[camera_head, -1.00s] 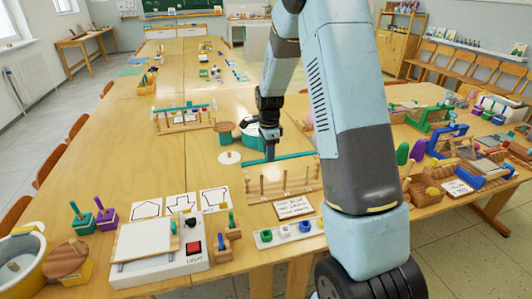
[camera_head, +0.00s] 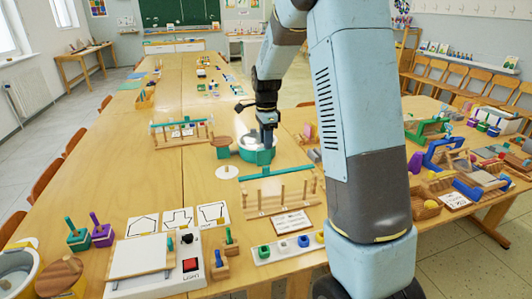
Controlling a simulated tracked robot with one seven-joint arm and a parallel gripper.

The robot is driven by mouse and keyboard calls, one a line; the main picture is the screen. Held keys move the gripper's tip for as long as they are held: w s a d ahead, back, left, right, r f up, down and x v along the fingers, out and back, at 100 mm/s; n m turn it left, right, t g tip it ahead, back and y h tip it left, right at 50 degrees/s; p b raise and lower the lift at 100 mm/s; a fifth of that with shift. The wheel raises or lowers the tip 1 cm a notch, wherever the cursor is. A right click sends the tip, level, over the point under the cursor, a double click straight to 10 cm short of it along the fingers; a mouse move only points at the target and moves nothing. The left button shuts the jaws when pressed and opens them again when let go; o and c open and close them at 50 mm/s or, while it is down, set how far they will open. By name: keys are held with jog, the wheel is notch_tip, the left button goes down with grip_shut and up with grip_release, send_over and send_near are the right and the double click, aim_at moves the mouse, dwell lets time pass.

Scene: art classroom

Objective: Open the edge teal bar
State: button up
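A teal bar (camera_head: 276,172) runs across the back of a wooden peg rack (camera_head: 284,208) at the near middle of the table. It looks slightly slanted, with its right end higher in the picture. Another teal bar (camera_head: 180,122) lies along the top of a wooden rack further back on the left. My gripper (camera_head: 268,141) points down behind the near rack, apart from its bar, at the right side of a teal container (camera_head: 258,156). Its fingers are too small and dark to tell whether they are open or shut.
A white disc (camera_head: 227,172) and a printed card (camera_head: 291,222) lie near the rack. A white light box (camera_head: 152,262), arrow cards and coloured peg blocks fill the front left. More toys crowd the right table. Bare tabletop lies left of the rack.

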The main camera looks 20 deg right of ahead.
jog(key=shift+r, duration=1.35)
jog(key=s+r+n+t, duration=0.2)
jog(key=s+r+n, duration=0.3)
jog(key=s+r, duration=0.35)
jog(key=s+r+n+t, duration=0.1)
jog(key=s+n, duration=0.5)
jog(key=s, duration=0.7)
jog(key=s+a+r+n+t, duration=0.1)
jog(key=s+r+n+t, duration=0.1)
jog(key=s+r+n, duration=0.2)
jog(key=s+n, duration=0.3)
jog(key=s, duration=0.5)
jog(key=shift+s+r+t, duration=0.15)
jog(key=shift+s+t, duration=0.15)
jog(key=shift+s, duration=0.1)
